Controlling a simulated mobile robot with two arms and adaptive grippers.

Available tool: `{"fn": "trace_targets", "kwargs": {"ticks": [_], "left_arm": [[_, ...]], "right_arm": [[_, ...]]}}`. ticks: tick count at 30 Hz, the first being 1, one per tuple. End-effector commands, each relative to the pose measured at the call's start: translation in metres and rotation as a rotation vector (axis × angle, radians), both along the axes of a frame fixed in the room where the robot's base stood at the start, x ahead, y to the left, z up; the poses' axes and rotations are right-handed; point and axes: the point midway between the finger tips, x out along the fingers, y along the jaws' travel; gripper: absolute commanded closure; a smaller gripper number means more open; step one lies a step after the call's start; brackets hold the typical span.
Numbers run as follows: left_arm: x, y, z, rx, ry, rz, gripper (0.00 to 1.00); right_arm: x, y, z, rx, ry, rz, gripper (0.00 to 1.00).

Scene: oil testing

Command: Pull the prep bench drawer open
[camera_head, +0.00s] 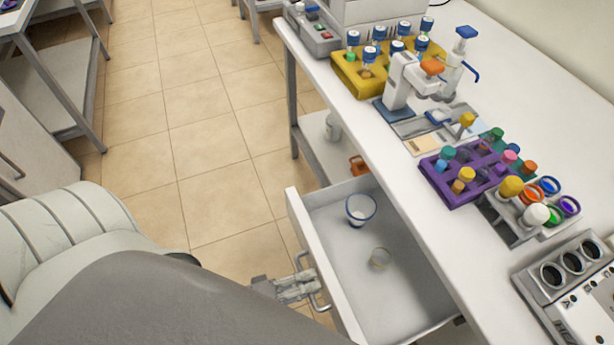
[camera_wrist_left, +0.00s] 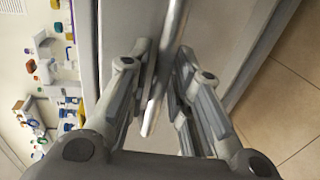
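The prep bench (camera_head: 390,165) drawer (camera_head: 345,262) stands pulled well out, its inside showing. A white cup with a blue rim (camera_head: 361,210) and a small clear dish (camera_head: 379,258) are in it. My left gripper (camera_head: 308,286) is at the drawer's front, at the metal handle (camera_head: 302,262). In the left wrist view the handle bar (camera_wrist_left: 166,60) runs between the two fingers of the left gripper (camera_wrist_left: 168,72), which are closed in around it. The fingertips partly hide the contact. My right gripper is not in view.
On the bench top are a yellow rack (camera_head: 345,78), a purple rack (camera_head: 440,190), a white dispenser (camera_head: 398,80) and a grey block with round wells (camera_head: 560,275). A lower shelf (camera_head: 318,150) is under the bench. Tiled floor (camera_head: 220,130) lies clear to the left.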

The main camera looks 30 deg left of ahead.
Motion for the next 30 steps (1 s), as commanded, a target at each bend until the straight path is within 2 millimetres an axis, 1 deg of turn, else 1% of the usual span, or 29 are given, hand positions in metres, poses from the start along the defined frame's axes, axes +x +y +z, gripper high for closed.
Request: {"fn": "trace_targets", "kwargs": {"ticks": [7, 11, 14, 21, 24, 30], "left_arm": [[0.000, 0.000, 0.000, 0.000, 0.000, 0.000, 0.79], [-0.008, 0.005, 0.001, 0.001, 0.002, -0.001, 0.79], [-0.021, 0.014, 0.004, 0.003, 0.003, -0.002, 0.79], [-0.062, 0.044, 0.015, 0.003, 0.005, -0.003, 0.79], [-0.076, 0.055, 0.019, 0.002, 0.003, -0.001, 0.79], [-0.092, 0.067, 0.024, 0.001, 0.000, -0.001, 0.79]], "right_arm": [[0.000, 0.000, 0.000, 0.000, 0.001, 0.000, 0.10], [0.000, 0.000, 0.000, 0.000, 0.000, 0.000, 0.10], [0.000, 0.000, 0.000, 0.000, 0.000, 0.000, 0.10], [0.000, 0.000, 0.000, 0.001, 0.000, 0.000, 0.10], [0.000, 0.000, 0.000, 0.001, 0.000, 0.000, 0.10], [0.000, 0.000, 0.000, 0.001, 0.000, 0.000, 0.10]]}}
